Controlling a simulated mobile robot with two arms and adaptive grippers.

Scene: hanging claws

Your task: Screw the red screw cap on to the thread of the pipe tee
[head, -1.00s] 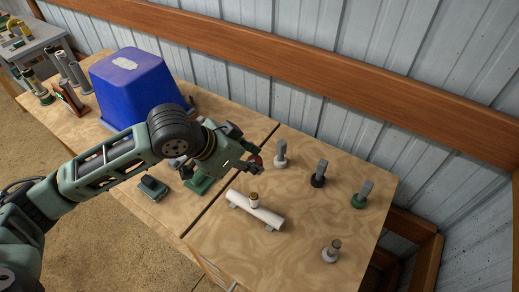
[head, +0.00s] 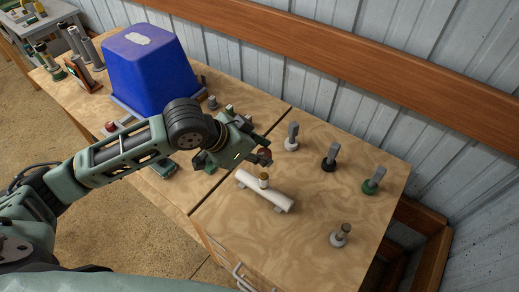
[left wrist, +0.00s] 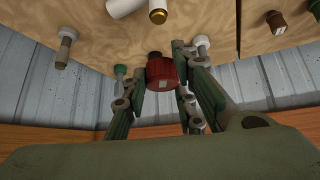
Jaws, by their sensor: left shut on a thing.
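The red screw cap (head: 265,155) is between the fingertips of my left gripper (head: 262,157), which is shut on it; it also shows in the left wrist view (left wrist: 161,73). The white pipe tee (head: 275,198) lies level on the wooden table, its short branch pointing up with a brass-coloured thread (head: 264,177) on top. The cap is in the air, apart from the thread, above it in the head picture. In the left wrist view the tee (left wrist: 124,7) is cut off by the top edge, and the thread (left wrist: 158,15) lies beyond the cap. My right gripper is not in view.
A blue bin (head: 150,75) stands on the left table. A corrugated wall with a wooden beam (head: 330,75) runs behind.

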